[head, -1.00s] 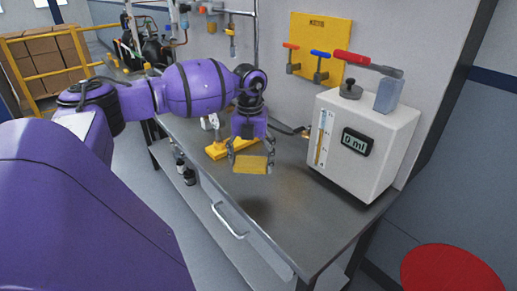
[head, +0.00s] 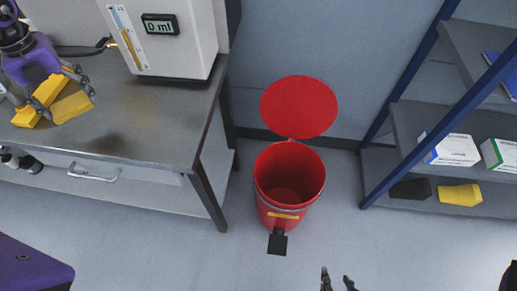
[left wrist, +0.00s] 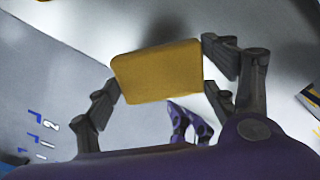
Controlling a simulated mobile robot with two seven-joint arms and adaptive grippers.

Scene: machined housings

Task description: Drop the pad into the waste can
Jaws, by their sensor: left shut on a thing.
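The yellow pad (head: 72,106) is held between the fingers of my left gripper (head: 75,90), over the bench at the left of the head view. The left wrist view shows the pad (left wrist: 158,70) as a flat block between the two finger pairs. The red waste can (head: 266,207) stands on the floor right of the bench, its round lid (head: 298,106) raised behind and its mouth uncovered. No contents show inside it. The dark fingertips of my right gripper (head: 337,281) show at the bottom edge, apart with nothing between them.
The metal bench (head: 150,115) ends left of the can. A white unit reading 0 ml (head: 165,40) stands on it, and a yellow fixture (head: 40,102) lies by the pad. A blue-framed shelf (head: 400,150) with boxes is at right. The floor around the can is clear.

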